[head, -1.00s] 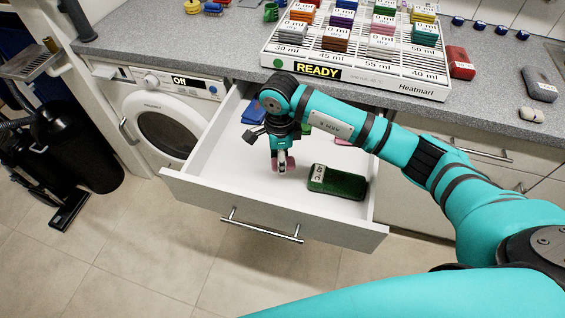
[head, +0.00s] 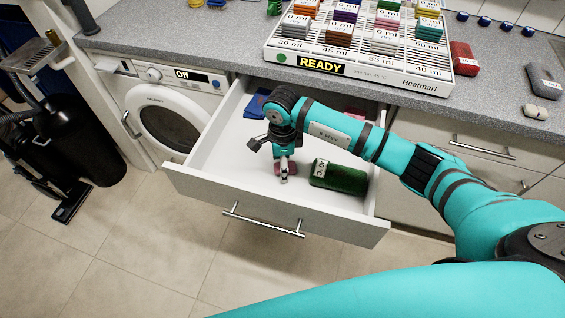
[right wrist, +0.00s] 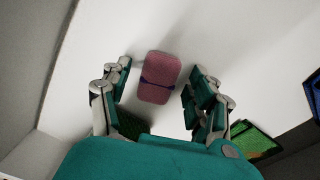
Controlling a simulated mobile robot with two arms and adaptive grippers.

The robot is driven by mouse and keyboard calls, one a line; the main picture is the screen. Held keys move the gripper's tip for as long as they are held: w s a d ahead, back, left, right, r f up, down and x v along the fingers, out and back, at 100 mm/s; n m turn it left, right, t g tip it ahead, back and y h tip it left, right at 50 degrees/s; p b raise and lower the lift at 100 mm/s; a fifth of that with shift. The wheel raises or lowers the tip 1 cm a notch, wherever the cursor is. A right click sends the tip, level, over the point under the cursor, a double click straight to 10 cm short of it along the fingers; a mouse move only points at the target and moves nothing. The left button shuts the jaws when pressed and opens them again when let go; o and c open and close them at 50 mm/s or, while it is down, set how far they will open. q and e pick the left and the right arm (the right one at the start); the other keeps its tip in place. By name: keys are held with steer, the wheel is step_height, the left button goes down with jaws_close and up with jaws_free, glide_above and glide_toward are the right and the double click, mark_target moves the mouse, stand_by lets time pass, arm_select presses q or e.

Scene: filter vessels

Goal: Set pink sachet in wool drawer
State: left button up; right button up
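The pink sachet (right wrist: 158,78) has a dark blue band and lies on the white floor of the open drawer (head: 225,150). In the right wrist view my right gripper (right wrist: 158,92) is open. Its fingers stand to either side of the sachet, with a gap on both sides. No wool label can be read on the drawer. My left gripper is not in view.
A dark green labelled sachet (head: 338,177) lies in the drawer to the right of the gripper. A blue item (head: 256,104) lies at the drawer's back. A rack (head: 362,72) with several sachets stands on the counter above. A washing machine (head: 165,115) is at left.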

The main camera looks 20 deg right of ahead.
steer(key=shift+r, duration=0.4)
step_height(320, 180, up, 12)
steer(key=b, duration=0.1)
steer(key=shift+f, duration=0.2)
stand_by(0.4)
